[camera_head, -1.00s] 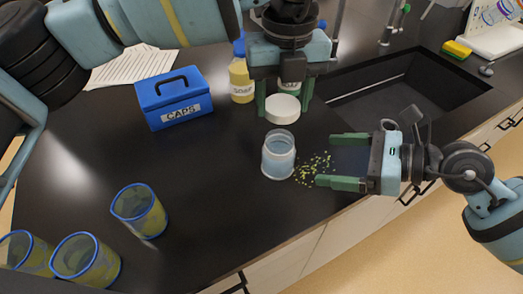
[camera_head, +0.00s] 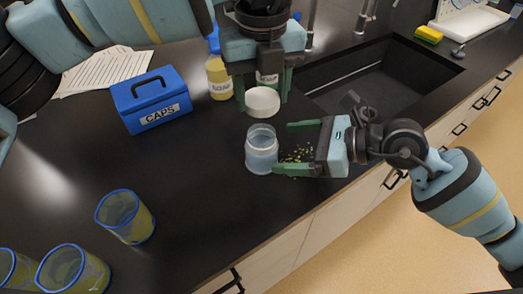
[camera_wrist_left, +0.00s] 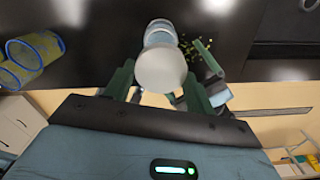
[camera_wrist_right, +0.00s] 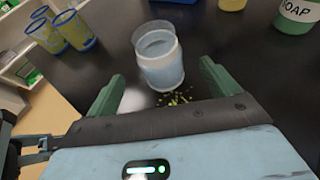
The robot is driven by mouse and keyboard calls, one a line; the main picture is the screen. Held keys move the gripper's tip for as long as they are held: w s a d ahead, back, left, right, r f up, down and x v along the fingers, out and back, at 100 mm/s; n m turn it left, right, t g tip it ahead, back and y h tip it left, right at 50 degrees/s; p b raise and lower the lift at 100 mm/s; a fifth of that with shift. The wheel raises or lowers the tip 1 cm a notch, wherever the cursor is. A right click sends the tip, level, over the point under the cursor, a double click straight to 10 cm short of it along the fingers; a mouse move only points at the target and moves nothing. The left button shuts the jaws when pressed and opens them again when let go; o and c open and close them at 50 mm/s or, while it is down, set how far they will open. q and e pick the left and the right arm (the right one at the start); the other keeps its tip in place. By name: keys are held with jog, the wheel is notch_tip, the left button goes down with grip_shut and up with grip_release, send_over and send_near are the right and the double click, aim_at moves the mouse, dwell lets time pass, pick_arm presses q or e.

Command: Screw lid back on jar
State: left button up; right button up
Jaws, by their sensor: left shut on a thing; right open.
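The clear jar (camera_head: 261,152) stands upright and open on the dark counter, with pale bluish contents. My left gripper (camera_head: 262,104) is shut on the round white lid (camera_head: 263,100), held above the jar and apart from it. In the left wrist view the lid (camera_wrist_left: 162,70) covers part of the jar (camera_wrist_left: 160,33). My right gripper (camera_head: 283,147) is open and empty, low at the jar's right side, its fingers pointing at it. In the right wrist view the jar (camera_wrist_right: 159,58) stands just beyond and between the fingertips.
Green-yellow bits (camera_head: 297,155) lie beside the jar, near the right gripper. Blue-rimmed cups (camera_head: 125,217) stand at the front left. The sink (camera_head: 380,75) is at the back right.

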jog(key=x, duration=0.6)
jog(key=shift+w+a+f, duration=0.1)
jog(key=shift+a, duration=0.15)
jog(key=c, duration=1.5)
pick_arm(q)
send_over(262, 135)
jog(key=shift+f, duration=2.5)
pick_arm(e)
jog(key=shift+o, duration=0.2)
pick_arm(q)
jog(key=shift+f, duration=0.1)
jog(key=shift+f, duration=0.8)
jog(key=shift+f, duration=0.6)
